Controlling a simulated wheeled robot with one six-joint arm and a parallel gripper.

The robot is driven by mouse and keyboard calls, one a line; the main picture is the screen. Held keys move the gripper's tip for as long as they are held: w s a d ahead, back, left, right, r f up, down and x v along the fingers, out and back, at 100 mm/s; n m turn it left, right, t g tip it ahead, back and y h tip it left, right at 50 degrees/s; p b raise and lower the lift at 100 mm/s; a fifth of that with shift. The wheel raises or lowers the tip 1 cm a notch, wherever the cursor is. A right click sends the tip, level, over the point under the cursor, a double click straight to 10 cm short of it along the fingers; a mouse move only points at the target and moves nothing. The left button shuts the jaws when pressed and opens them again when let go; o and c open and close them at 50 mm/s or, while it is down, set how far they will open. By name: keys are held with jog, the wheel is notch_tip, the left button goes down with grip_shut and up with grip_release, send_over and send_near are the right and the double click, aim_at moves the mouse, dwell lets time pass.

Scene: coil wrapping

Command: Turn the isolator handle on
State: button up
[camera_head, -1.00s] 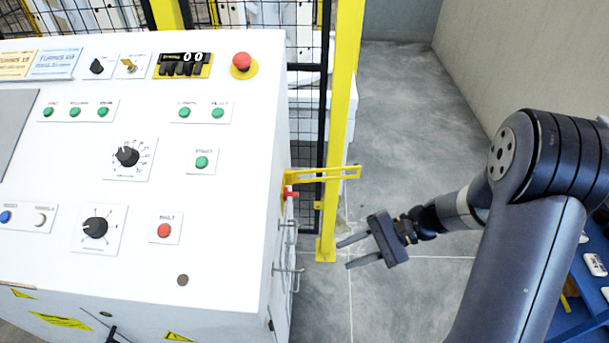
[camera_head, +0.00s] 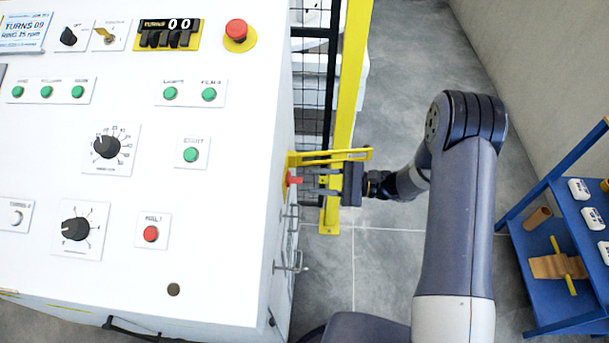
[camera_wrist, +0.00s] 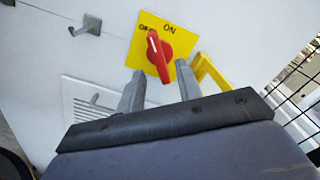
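The isolator handle (camera_wrist: 158,55) is a red rotary knob on a yellow plate (camera_wrist: 180,38) marked OFF and ON, on the cabinet's side. In the wrist view its white-marked end points up and slightly left, near the OFF lettering. In the head view the red handle (camera_head: 293,180) shows at the cabinet's right edge. My gripper (camera_wrist: 160,80) is open, with one finger on each side of the handle's lower part. I cannot tell whether either finger touches it. In the head view my gripper (camera_head: 312,182) reaches the handle from the right, below a yellow bracket.
The yellow bracket (camera_head: 335,157) sticks out just above my gripper, close to the yellow post (camera_head: 350,90) and mesh fence. Metal hooks (camera_head: 290,262) jut from the cabinet side (camera_wrist: 60,60). A blue shelf (camera_head: 560,205) stands at right. Grey floor lies between.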

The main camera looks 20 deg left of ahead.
aim_at(295, 180)
jog(key=shift+p+x, duration=0.4)
jog(key=shift+x, duration=1.65)
jog(key=shift+c, duration=0.4)
grip_shut()
